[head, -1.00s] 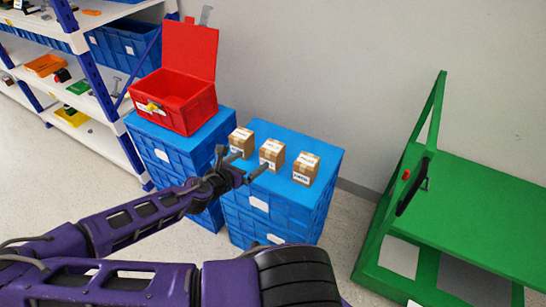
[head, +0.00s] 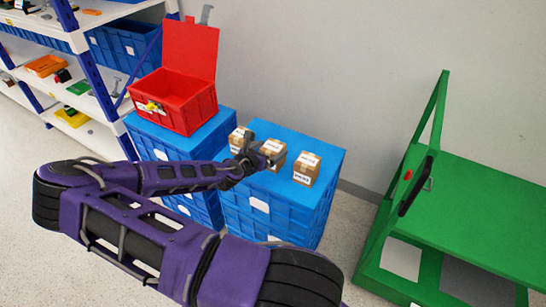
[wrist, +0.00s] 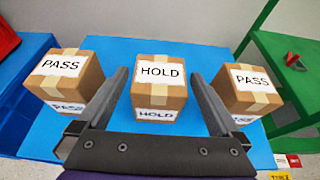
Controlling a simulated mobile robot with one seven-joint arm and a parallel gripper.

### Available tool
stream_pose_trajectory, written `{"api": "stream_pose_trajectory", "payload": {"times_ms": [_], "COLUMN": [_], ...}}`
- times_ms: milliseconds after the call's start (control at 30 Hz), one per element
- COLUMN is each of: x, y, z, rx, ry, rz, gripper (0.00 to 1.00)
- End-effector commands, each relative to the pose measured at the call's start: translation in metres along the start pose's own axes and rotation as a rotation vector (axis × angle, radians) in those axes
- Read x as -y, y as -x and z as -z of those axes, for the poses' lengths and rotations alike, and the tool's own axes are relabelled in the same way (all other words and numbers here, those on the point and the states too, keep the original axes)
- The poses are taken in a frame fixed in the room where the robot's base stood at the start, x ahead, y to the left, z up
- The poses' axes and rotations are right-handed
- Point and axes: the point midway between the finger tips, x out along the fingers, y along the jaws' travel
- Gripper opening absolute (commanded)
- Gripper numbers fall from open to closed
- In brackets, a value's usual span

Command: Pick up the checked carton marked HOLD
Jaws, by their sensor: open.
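The carton marked HOLD (wrist: 160,90) is a brown box with tan tape and white labels. It stands upright in the middle of a row of three cartons on a blue crate stack; the head view also shows this carton (head: 277,150), partly hidden by my gripper. My gripper (head: 262,152) is open and empty at the carton. In the wrist view its two dark fingers flank the HOLD carton, one on each side. I cannot tell whether either finger touches it.
A carton marked PASS (wrist: 65,78) stands to the left and another PASS carton (wrist: 247,88) to the right, each close outside a finger. A red open box (head: 178,103) stands on the left crate stack. A green frame (head: 470,210) is at right, with a wall behind.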

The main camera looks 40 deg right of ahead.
Motion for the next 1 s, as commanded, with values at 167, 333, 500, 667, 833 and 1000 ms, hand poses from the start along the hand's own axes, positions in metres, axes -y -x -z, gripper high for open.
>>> {"api": "stream_pose_trajectory", "payload": {"times_ms": [167, 333, 500, 667, 833, 1000], "x": [-0.0001, -0.0002, 0.0000, 0.0000, 0.0000, 0.0000], "y": [-0.0084, -0.0081, -0.0080, -0.0080, -0.0079, -0.0079], "z": [-0.0001, -0.0001, -0.0001, -0.0001, -0.0001, -0.0007], "rx": [0.000, 0.000, 0.000, 0.000, 0.000, 0.001], "ry": [0.000, 0.001, 0.001, 0.001, 0.001, 0.001], "rz": [0.000, 0.000, 0.000, 0.000, 0.000, 0.000], "gripper": [1.00, 1.00, 0.71, 0.42, 0.13, 0.13]}}
